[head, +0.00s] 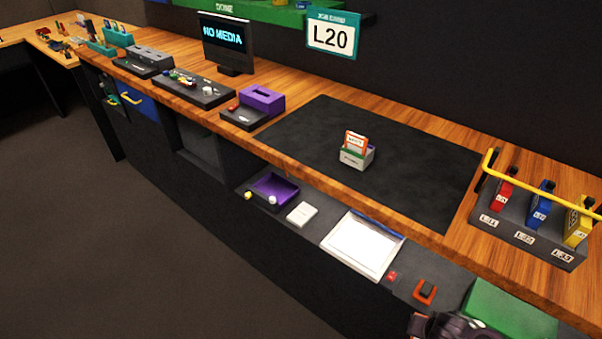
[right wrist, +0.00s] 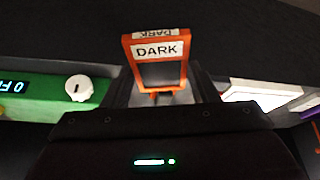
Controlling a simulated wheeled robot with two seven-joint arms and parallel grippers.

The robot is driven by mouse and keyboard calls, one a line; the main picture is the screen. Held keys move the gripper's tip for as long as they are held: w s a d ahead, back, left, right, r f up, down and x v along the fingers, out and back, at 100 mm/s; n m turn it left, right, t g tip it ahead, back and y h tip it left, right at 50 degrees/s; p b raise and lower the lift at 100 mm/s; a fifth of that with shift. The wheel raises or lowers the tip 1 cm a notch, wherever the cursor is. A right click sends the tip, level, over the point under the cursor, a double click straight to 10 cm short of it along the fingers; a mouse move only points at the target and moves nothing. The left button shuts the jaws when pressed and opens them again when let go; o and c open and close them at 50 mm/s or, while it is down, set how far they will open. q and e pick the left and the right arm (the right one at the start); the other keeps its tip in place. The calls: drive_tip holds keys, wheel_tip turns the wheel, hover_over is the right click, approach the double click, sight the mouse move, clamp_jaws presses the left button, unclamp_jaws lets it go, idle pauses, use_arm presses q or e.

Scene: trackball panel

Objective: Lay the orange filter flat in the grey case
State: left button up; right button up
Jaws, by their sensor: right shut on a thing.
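The orange filter (right wrist: 127,60) is a frame with a white DARK label and a dark window. It stands between the fingers of my right gripper (right wrist: 160,97), which is shut on it. In the head view an orange frame with a dark middle (head: 425,292) shows just beyond my right gripper (head: 420,323), at the bottom edge. A small light-grey case (head: 353,160) stands on the black mat with a labelled orange-edged card upright in it. I cannot tell for sure that this is the grey case. My left gripper is not in view.
The lower shelf holds a pale flat panel (head: 362,246), a small red button (head: 392,276), a white box (head: 301,214), a purple tray (head: 273,188) and a green device (head: 510,312). A rack (head: 528,238) under a yellow bar (head: 540,188) stands right. The black mat (head: 420,180) is mostly clear.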

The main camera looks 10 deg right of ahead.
drive_tip(key=d, duration=0.1)
drive_tip(key=d+r, duration=0.1)
drive_tip(key=w+d, duration=0.1)
drive_tip(key=d, duration=0.1)
drive_tip(key=shift+r, duration=0.35)
drive_tip(key=w+a+r+n+y, duration=0.1)
drive_tip(key=w+a+r+n, duration=0.1)
drive_tip(key=w+a+r, duration=0.45)
drive_tip(key=w+a+r+n, duration=0.2)
drive_tip(key=w+a+r, duration=0.1)
drive_tip(key=w+a, duration=0.55)
drive_tip(key=w+a+r+n+y, duration=0.1)
drive_tip(key=w+a+r+n, duration=0.1)
drive_tip(key=w+a+r, duration=0.6)
drive_tip(key=s+a+r+n+y, duration=0.1)
drive_tip(key=s+a+r+n, duration=0.2)
drive_tip(key=s+a+r, duration=0.3)
drive_tip(key=s+d+r+m, duration=0.2)
drive_tip(key=s+d+r, duration=0.1)
drive_tip(key=d+r, duration=0.3)
drive_tip(key=shift+d+t, duration=0.3)
drive_tip(key=shift+d, duration=0.3)
